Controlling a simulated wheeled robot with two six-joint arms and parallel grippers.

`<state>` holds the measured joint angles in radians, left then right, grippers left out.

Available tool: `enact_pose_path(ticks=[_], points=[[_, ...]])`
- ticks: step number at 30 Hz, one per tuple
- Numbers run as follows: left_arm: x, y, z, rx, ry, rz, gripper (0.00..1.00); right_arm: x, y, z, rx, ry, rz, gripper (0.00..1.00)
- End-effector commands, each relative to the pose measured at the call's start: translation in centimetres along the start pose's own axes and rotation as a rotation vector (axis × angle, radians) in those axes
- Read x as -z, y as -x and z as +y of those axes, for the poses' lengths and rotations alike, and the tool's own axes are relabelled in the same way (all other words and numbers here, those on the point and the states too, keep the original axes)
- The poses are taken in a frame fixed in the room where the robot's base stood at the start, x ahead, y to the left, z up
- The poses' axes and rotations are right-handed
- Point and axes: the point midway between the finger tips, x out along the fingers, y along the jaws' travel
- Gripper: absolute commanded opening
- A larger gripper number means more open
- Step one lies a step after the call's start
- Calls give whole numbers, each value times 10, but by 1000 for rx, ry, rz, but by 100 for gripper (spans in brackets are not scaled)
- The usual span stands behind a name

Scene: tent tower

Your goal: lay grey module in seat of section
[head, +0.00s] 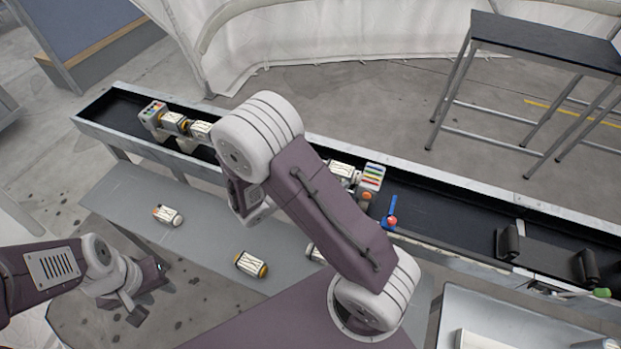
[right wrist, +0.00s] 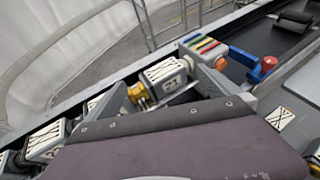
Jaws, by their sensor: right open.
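The section lies in the long black trough (head: 440,200), a row of pale modules between two end plates with coloured stripes. The left end plate (head: 152,113) and right end plate (head: 372,177) show in the head view. Pale modules lie on the grey bench: one at left (head: 167,215), one with an orange cap (head: 250,264), and one partly behind my right arm (head: 315,253). I cannot tell which is the grey module. My right gripper (right wrist: 165,95) is open over the section, by a module with a yellow collar (right wrist: 165,72). My left gripper (head: 148,292) looks open and empty beside the bench.
A blue lever with a red knob (head: 391,215) stands right of the section. Dark rollers (head: 510,242) sit farther right along the trough. A light tray (head: 480,310) is at lower right. A black-topped table (head: 545,45) stands behind. My right arm hides the section's middle.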

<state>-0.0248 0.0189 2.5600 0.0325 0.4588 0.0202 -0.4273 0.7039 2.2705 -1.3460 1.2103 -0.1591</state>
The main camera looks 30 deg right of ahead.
Motion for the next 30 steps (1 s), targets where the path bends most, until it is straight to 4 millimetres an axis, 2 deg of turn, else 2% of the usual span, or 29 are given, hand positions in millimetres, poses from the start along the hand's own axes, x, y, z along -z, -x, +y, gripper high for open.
enact_pose_path(ticks=[3, 9, 16, 17, 18, 20, 21, 23, 24, 27, 30], points=[[0, 1, 0, 0, 0, 0, 36, 0, 28, 2, -7, -1, 1, 100], [0, 1, 0, 0, 0, 0, 36, 0, 63, 1, -4, 0, 2, 100], [0, 1, 0, 0, 0, 0, 36, 0, 72, -2, 6, -4, 5, 100], [0, 1, 0, 0, 0, 0, 36, 1, 70, -6, 24, -18, 21, 100], [0, 1, 0, 0, 0, 0, 36, 3, 65, -19, 79, -66, 70, 100], [0, 1, 0, 0, 0, 0, 36, 14, 59, -51, 229, -215, 206, 100], [0, 1, 0, 0, 0, 0, 36, 26, 61, -75, 360, -367, 324, 100], [0, 1, 0, 0, 0, 0, 36, 47, 74, -98, 556, -640, 499, 100], [0, 1, 0, 0, 0, 0, 36, 58, 86, -103, 671, -833, 599, 100], [0, 1, 0, 0, 0, 0, 36, 67, 108, -88, 884, -1276, 775, 100], [0, 1, 0, 0, 0, 0, 36, 61, 113, -70, 992, -1569, 854, 100]])
